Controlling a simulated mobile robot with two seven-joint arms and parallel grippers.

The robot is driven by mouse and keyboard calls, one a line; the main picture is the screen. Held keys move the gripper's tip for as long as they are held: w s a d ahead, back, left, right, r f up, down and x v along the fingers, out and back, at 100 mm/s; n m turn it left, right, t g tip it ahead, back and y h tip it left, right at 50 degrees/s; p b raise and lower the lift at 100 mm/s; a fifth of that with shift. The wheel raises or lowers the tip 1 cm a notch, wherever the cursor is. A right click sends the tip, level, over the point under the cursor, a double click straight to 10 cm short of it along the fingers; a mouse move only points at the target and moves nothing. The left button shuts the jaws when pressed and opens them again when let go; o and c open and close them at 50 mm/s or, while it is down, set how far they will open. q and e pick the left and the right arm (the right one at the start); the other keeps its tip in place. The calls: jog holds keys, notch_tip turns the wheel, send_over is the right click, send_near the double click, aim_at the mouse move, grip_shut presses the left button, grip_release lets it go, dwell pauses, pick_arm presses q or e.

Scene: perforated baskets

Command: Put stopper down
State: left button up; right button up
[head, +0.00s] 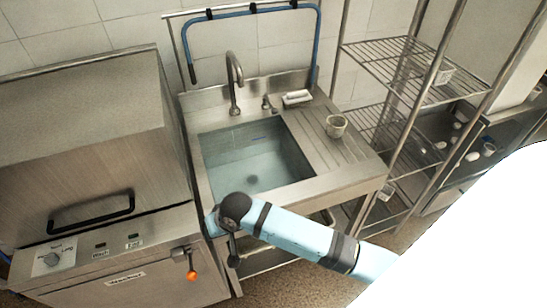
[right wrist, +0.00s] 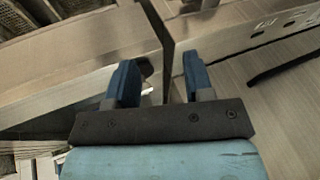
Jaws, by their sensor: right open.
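A dark round spot (head: 252,180) shows on the floor of the filled sink (head: 335,196); I cannot tell whether it is the stopper or the open drain. No stopper is clearly recognisable in either view. My right arm reaches in from the lower right to the sink's front left corner. In the right wrist view my right gripper (right wrist: 160,82) is open, its two blue fingers apart. A small dark rounded thing (right wrist: 146,68) shows beside the left finger; what it is and whether it touches is unclear. My left gripper is out of view.
A steel dishwasher (head: 95,150) with a black handle stands left of the sink. A lever with an orange end (head: 192,275) sticks out at its front. A cup (head: 336,126) stands on the ribbed drainboard, with a white dish (head: 297,97) behind. Wire shelves (head: 400,70) stand at right.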

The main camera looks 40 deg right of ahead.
jog(key=s+d+f+n+t, duration=0.1)
jog(key=s+d+n+t, duration=0.1)
jog(key=s, duration=0.6)
jog(key=s+d+f+n+t, duration=0.2)
jog(key=s+d+t, duration=0.2)
jog(key=s, duration=0.4)
jog(key=shift+s+d+n+t, duration=0.3)
jog(key=shift+d+n+t, duration=0.1)
jog(key=shift+d, duration=0.15)
